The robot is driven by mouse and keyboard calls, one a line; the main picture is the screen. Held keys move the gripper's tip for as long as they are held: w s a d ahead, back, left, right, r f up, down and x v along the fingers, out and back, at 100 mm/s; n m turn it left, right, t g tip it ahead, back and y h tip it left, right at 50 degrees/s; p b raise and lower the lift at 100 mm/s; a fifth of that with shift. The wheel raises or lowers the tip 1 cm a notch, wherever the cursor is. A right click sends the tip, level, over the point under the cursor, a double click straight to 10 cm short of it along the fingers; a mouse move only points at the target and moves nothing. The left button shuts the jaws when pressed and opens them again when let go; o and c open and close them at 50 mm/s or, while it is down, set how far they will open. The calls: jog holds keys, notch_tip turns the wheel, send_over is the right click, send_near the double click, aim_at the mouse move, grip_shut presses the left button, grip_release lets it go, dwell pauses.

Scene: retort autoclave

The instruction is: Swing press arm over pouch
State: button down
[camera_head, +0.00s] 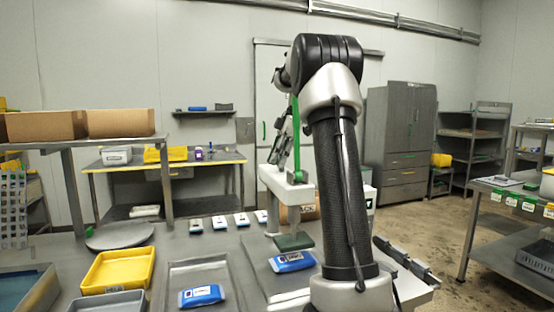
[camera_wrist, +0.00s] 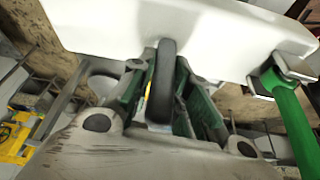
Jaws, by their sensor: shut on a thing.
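The white press arm (camera_head: 287,186) reaches out at mid-picture in the head view, with a dark green press pad (camera_head: 293,241) under its end. A blue and white pouch (camera_head: 292,262) lies flat on a plate just below the pad in the picture. I cannot tell whether the pad is fully over it or touching it. In the wrist view, my gripper (camera_wrist: 160,88) is shut on a black upright handle (camera_wrist: 161,70) beside the white press arm (camera_wrist: 190,30). In the head view my gripper is partly hidden. A green bar (camera_wrist: 292,125) stands at right.
A second blue pouch (camera_head: 202,296) lies in a grey tray (camera_head: 176,282) to the left. A yellow bin (camera_head: 118,252) and round grey plate (camera_head: 119,235) stand further left.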

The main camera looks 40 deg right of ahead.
jog(key=c, duration=1.4)
grip_release()
jog(key=shift+s+d, duration=0.1)
jog(key=shift+s, duration=0.05)
jog(key=shift+o, duration=0.2)
jog(key=v, duration=1.2)
jog(key=shift+d, duration=0.1)
